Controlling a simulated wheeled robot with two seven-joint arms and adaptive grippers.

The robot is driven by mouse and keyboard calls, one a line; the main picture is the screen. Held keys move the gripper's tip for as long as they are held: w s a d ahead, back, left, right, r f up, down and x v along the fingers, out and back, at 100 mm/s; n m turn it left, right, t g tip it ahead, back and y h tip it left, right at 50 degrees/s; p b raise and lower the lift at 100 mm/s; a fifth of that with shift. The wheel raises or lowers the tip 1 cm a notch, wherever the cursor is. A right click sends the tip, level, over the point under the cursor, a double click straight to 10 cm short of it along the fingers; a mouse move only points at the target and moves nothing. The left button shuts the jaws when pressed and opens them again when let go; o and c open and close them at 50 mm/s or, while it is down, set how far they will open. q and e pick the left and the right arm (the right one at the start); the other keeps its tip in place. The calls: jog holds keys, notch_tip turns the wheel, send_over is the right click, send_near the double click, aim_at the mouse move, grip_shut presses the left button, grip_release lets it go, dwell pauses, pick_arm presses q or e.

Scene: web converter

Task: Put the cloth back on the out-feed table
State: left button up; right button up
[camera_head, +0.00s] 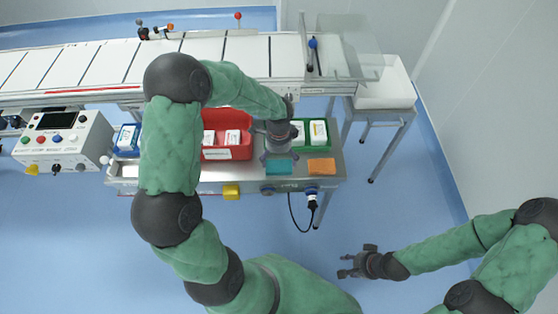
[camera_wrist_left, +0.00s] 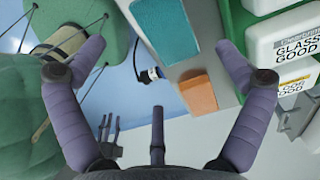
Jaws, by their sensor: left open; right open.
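A flat teal piece (camera_head: 278,167), which looks like a cloth, lies near the front edge of the steel bench (camera_head: 205,187). It also shows in the left wrist view (camera_wrist_left: 195,32). An orange piece (camera_head: 321,165) lies to its right; the left wrist view shows it as a thicker block (camera_wrist_left: 198,95). My left gripper (camera_head: 279,155) is open and empty above the bench, just behind the teal piece; its fingers spread wide in the left wrist view (camera_wrist_left: 160,65). My right gripper (camera_head: 355,262) is open and empty over the floor. A white-topped table (camera_head: 388,88) stands at the conveyor's right end.
A red bin (camera_head: 227,153) and a green bin (camera_head: 326,144) with white packs stand on the bench. A control box (camera_head: 65,140) is at left. The conveyor (camera_head: 240,52) runs behind, with a clear guard (camera_head: 345,55) at its right end. A cable hangs from the bench front.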

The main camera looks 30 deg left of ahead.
pick_arm(q)
notch_tip(320, 180, up, 4)
jog(key=p, duration=0.1)
jog(key=s+d+f+n+h, duration=0.4)
jog(key=s+d+f+n, duration=1)
jog(key=f, duration=0.5)
jog(key=shift+s+d, duration=1)
jog(key=shift+d, duration=0.75)
